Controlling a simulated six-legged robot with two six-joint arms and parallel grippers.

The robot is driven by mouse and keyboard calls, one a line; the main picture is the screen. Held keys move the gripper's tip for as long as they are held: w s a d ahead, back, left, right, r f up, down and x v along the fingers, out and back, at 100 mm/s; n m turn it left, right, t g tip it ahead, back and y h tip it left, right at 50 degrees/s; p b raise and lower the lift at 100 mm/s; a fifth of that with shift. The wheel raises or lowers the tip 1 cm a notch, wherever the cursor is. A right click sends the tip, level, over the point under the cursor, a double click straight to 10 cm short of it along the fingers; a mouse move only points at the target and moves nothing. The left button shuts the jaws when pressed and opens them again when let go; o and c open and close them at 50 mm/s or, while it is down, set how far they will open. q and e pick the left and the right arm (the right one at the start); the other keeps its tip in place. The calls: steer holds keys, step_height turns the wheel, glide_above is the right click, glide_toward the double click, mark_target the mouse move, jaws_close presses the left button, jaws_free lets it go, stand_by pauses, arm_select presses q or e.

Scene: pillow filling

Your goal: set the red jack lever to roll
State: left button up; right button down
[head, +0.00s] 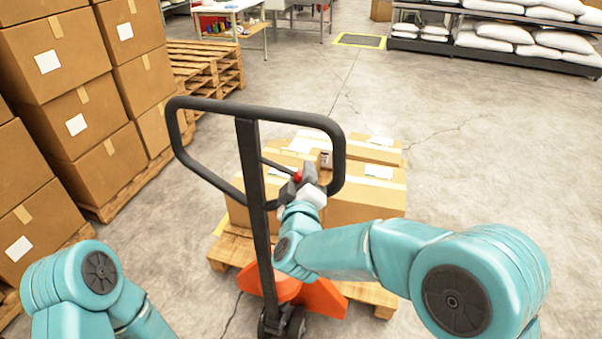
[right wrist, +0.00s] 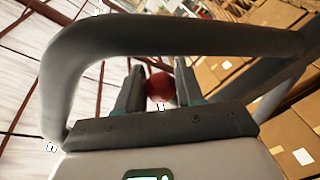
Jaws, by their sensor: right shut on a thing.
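The red jack lever (head: 298,176) shows as a small red knob inside the black loop handle (head: 256,112) of the pallet jack. My right gripper (head: 304,181) reaches into the loop and is shut on the red knob. In the right wrist view the red knob (right wrist: 159,87) sits between the two fingers of my right gripper (right wrist: 158,90), with the dark handle loop (right wrist: 170,30) arching around it. The lever's rod behind the knob is mostly hidden. My left arm shows at the lower left, but its gripper is out of view.
The orange jack base (head: 318,295) stands at a wooden pallet (head: 233,246) loaded with cardboard boxes (head: 365,200). Tall box stacks (head: 60,55) stand at the left. Shelves of white sacks (head: 510,35) line the back right. The floor at the right is clear.

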steer(key=r+p, duration=0.1)
steer(key=r+n+p, duration=0.1)
steer(key=p, duration=0.1)
steer(key=r+n+p, duration=0.1)
steer(key=shift+s+d+r+g+p, duration=0.1)
steer(key=shift+d+g+p, duration=0.15)
steer(key=shift+g+p, duration=0.15)
steer(key=shift+r+n+p, duration=0.1)
steer(key=shift+n+p, duration=0.3)
steer(key=shift+n, duration=0.1)
arm_select(q)
step_height(320, 180, up, 7)
arm_select(e)
steer(key=c, duration=0.8)
jaws_free()
steer(key=shift+s, duration=0.15)
arm_select(q)
step_height(320, 180, down, 3)
steer(key=b, duration=0.3)
arm_select(e)
steer(key=s+a+r, duration=0.1)
steer(key=s, duration=1.5)
steer(key=shift+r, duration=0.2)
